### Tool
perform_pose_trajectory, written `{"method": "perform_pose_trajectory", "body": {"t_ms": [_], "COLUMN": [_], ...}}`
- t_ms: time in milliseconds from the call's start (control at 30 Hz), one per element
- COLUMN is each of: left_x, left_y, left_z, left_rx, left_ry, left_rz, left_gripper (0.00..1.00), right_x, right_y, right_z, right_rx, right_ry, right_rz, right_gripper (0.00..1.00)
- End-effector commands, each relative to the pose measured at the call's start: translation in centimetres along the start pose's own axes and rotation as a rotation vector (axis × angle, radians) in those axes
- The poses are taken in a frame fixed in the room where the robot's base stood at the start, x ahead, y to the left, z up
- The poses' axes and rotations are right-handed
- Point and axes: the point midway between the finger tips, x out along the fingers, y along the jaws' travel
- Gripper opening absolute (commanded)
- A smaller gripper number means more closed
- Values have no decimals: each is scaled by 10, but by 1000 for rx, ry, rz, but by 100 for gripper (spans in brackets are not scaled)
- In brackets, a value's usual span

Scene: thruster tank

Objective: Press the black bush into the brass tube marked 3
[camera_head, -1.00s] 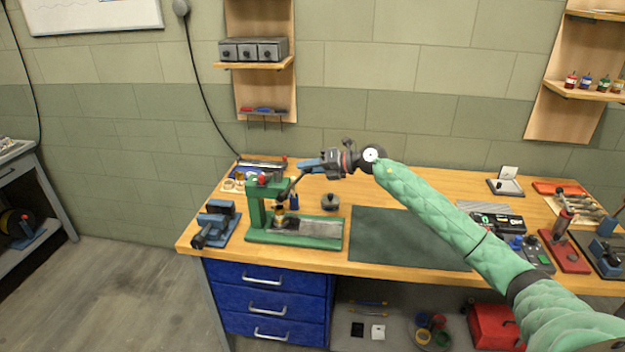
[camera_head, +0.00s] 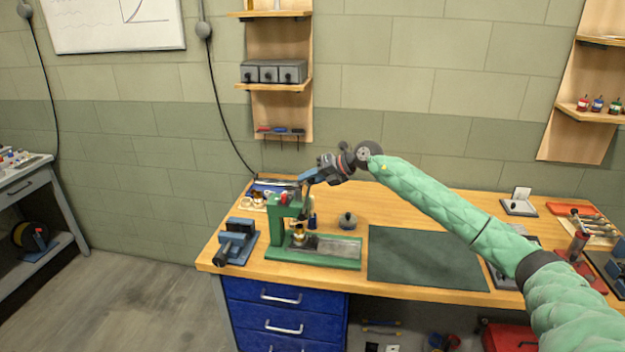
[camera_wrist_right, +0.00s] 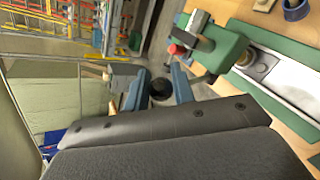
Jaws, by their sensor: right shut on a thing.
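The green press (camera_head: 272,225) stands on the bench, and it also shows in the right wrist view (camera_wrist_right: 225,52). A small brass-coloured part (camera_head: 298,238) stands under its ram; whether it is the tube marked 3 cannot be read. The black bush cannot be made out at this size. My right gripper (camera_head: 309,177) is above the press, at the upper end of its dark lever. In the wrist view its fingers (camera_wrist_right: 159,88) are shut on a round black knob (camera_wrist_right: 161,89), seemingly the lever's. My left gripper is out of view.
A blue vise (camera_head: 236,242) stands left of the press. The mat is clear.

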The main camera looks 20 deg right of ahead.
Motion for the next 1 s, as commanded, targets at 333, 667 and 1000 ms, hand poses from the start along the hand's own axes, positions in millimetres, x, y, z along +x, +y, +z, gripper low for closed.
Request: {"method": "perform_pose_trajectory", "body": {"t_ms": [333,667,1000], "left_x": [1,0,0], "left_y": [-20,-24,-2], "left_z": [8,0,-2], "left_rx": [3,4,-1], "left_ry": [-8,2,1], "left_rz": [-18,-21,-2], "left_gripper": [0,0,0], "right_x": [9,8,6], "right_y": [-1,-2,-1], "right_z": [-11,-10,-7], "right_rx": [4,4,3], "right_ry": [25,24,16], "right_rz": [-2,-3,-4], "right_gripper": [0,44,44]}}
